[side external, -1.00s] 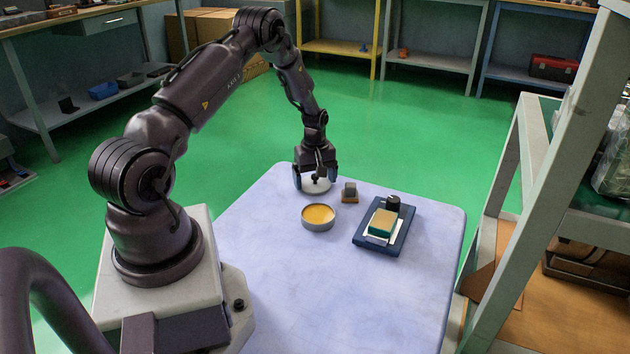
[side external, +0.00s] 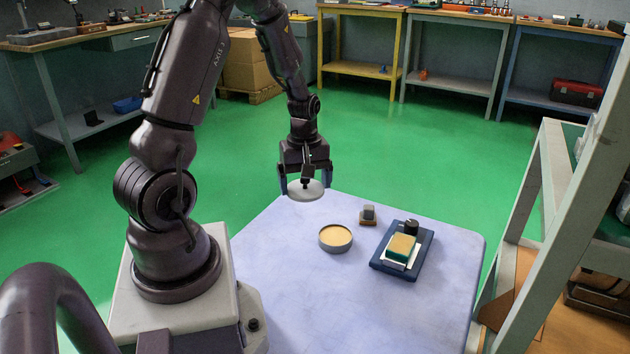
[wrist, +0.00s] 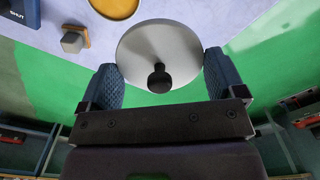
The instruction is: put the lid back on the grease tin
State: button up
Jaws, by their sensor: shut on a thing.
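The grease tin (side external: 335,239) is a round, open grey tin with yellow-tan grease inside, standing on the cart top. Part of it shows at the top of the wrist view (wrist: 115,8). The lid (side external: 306,193) is a light grey disc with a black knob. My gripper (side external: 305,186) is shut on the lid, with its blue pads at the rim on either side. In the wrist view the lid (wrist: 152,45) lies between the pads, knob facing the camera. The lid is held above the far left edge of the cart, behind and left of the tin, apart from it.
A small grey block on a brown base (side external: 368,215) stands right of the tin. The cart top (side external: 330,310) is clear in front of the tin.

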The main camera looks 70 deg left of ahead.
send_over(335, 236)
notch_tip(335, 236, down, 4)
jog(key=shift+r, duration=0.25)
jog(key=shift+f, duration=3.15)
jog(key=shift+f, duration=0.15)
jog(key=o, duration=0.6)
jog(key=shift+o, duration=0.2)
notch_tip(335, 236, up, 7)
grip_shut()
dwell(0.5)
